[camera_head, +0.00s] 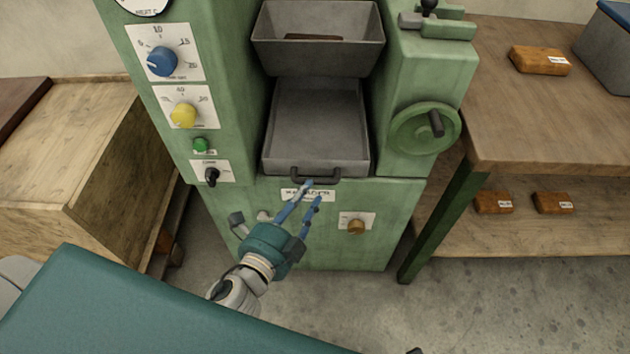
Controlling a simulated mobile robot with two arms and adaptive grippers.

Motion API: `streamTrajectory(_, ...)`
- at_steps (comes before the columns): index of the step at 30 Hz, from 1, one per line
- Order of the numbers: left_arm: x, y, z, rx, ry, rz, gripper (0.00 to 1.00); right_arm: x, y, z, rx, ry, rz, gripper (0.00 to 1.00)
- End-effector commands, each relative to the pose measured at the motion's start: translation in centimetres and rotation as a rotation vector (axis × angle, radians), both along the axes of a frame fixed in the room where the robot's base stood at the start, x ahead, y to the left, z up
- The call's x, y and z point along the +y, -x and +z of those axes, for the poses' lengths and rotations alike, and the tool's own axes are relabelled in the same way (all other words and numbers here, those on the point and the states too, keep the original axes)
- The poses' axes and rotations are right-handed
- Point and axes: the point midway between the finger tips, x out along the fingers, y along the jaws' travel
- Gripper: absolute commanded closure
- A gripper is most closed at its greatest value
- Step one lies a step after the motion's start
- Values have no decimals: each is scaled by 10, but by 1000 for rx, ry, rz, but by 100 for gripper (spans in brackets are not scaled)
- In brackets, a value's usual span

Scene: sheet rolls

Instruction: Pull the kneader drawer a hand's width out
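The kneader drawer (316,125) is a grey metal tray in the middle of the green machine, with a dark bar handle (316,175) on its front. A partly covered label that seems to read "KNEADER" (322,194) is just below the handle. My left gripper (312,192) has a teal body and blue fingers. It points up at the handle from below, fingers apart, with nothing seen between them. Its fingertips overlap the label and come close to the handle; whether they touch it I cannot tell. My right gripper is not in view.
The green machine (233,120) has a blue dial (162,61), a yellow dial (183,115), a handwheel (424,130) and a brass knob (356,227). A grey hopper (318,50) sits above the drawer. A wooden bench (555,110) stands close at right, a wooden crate (85,190) at left.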

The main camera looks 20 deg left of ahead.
Motion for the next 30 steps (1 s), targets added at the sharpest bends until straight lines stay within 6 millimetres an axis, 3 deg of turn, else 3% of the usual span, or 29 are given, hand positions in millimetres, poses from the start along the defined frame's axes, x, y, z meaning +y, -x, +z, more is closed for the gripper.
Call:
streamTrajectory(3, -3, -23, -3, -3, 0, -1, 72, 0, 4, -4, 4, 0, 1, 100)
streamTrajectory(9, -6, -47, -9, -1, -1, -1, 72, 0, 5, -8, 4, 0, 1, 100)
streamTrajectory(21, -7, -54, -11, 1, 1, 0, 72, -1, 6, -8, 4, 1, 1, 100)
streamTrajectory(25, -7, -54, -11, 1, 1, 0, 98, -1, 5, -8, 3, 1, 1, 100)
streamTrajectory(30, -7, -54, -11, 2, 1, 0, 100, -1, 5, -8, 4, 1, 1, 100)
